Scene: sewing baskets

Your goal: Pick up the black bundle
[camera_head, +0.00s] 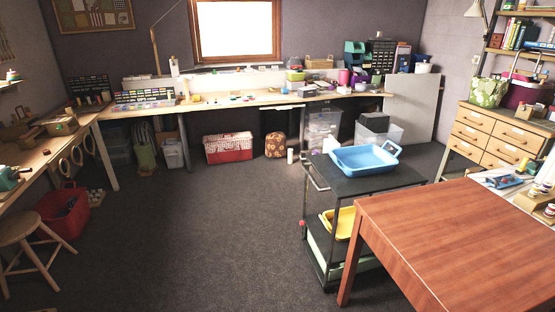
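I cannot make out a black bundle for certain in the head view. Small items lie on the long back workbench (225,103), too small to tell apart. Dark things in view are a black drawer organiser (380,54) at the back right of that bench and a dark box (378,122) on a clear bin beneath it. My gripper and arm are not in view.
A black cart (345,184) with a blue basket (365,158) stands right of centre, beside a reddish wooden table (460,240). A stool (22,228) and a red bin (62,212) stand at left. The grey carpet (200,225) between is open.

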